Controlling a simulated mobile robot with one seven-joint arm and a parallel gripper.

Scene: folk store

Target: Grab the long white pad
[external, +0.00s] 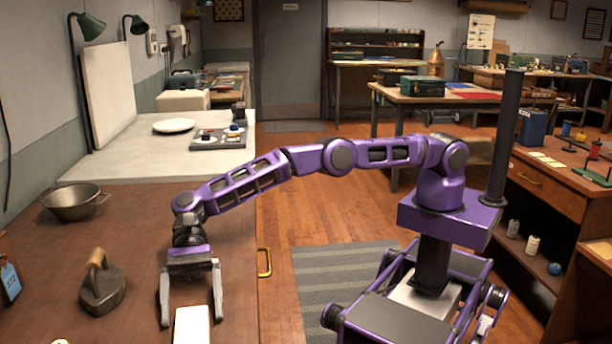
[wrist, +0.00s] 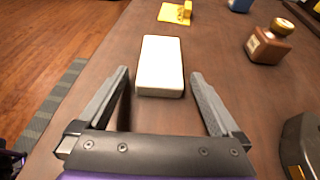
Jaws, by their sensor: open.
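The long white pad (external: 192,326) lies on the brown tabletop at the bottom edge of the external view, partly cut off by the frame. In the wrist view the whole white pad (wrist: 160,66) shows, lying flat and lengthwise just beyond my fingertips. My gripper (external: 192,308) is open and empty, its fingers pointing toward the pad. In the wrist view my gripper (wrist: 159,76) has one finger on each side of the pad's near end, with a gap on both sides. I cannot tell the exact height of the fingertips above the table.
An old flat iron (external: 101,285) with a wooden handle and a metal bowl (external: 75,201) stand left of my gripper. In the wrist view, a brown bottle (wrist: 268,42) stands right of the pad and a yellow object (wrist: 174,14) lies beyond it. The table edge is left.

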